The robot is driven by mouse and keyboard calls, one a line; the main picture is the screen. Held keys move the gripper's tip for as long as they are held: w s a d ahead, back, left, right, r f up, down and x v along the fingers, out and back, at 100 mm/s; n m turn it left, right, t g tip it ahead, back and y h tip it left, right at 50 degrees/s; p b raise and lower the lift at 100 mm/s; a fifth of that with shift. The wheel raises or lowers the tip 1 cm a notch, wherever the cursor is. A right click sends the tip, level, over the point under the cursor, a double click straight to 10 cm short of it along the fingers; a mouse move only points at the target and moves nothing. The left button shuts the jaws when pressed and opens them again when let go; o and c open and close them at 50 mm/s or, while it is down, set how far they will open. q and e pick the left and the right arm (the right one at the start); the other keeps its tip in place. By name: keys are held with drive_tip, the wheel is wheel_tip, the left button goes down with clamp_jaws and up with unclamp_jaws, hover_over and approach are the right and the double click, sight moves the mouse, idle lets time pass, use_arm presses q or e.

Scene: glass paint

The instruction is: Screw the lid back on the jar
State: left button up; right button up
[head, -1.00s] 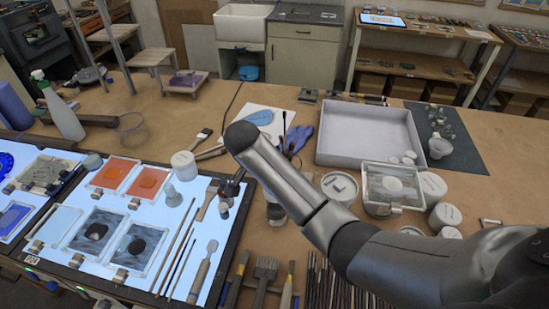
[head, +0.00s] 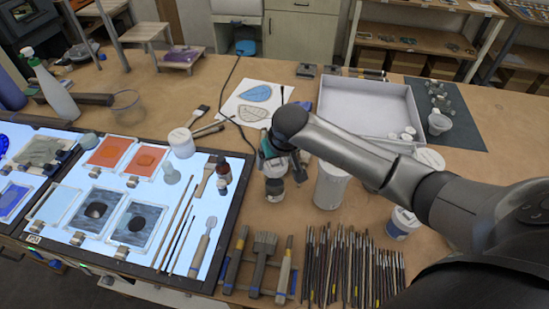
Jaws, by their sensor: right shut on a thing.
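My right gripper (head: 274,152) points down over a small jar (head: 275,190) on the brown bench, just right of the light table. Its jaws are shut on what looks like the jar's pale lid (head: 275,168), at the jar's mouth. The fingers and wrist partly cover the lid, so I cannot tell whether it is seated or tilted. The jar stands upright. My left gripper is not in view.
A white tub (head: 331,186) stands close right of the jar. Brushes (head: 262,262) lie in front. A grey tray (head: 370,100) is behind.

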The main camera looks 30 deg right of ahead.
sight(280, 166)
drive_tip(key=n+y, duration=0.1)
drive_tip(key=n, duration=0.1)
drive_tip(key=n+y, duration=0.1)
drive_tip(key=n, duration=0.2)
drive_tip(key=shift+d+f, duration=0.2)
drive_tip(key=n+b, duration=0.2)
drive_tip(key=f+n+g+y+b, duration=0.1)
drive_tip(key=n+b, duration=0.1)
drive_tip(key=b, duration=0.1)
drive_tip(key=shift+f, duration=1.3)
drive_tip(key=shift+p, duration=0.55)
drive_tip(key=shift+f, duration=0.9)
idle(1.9)
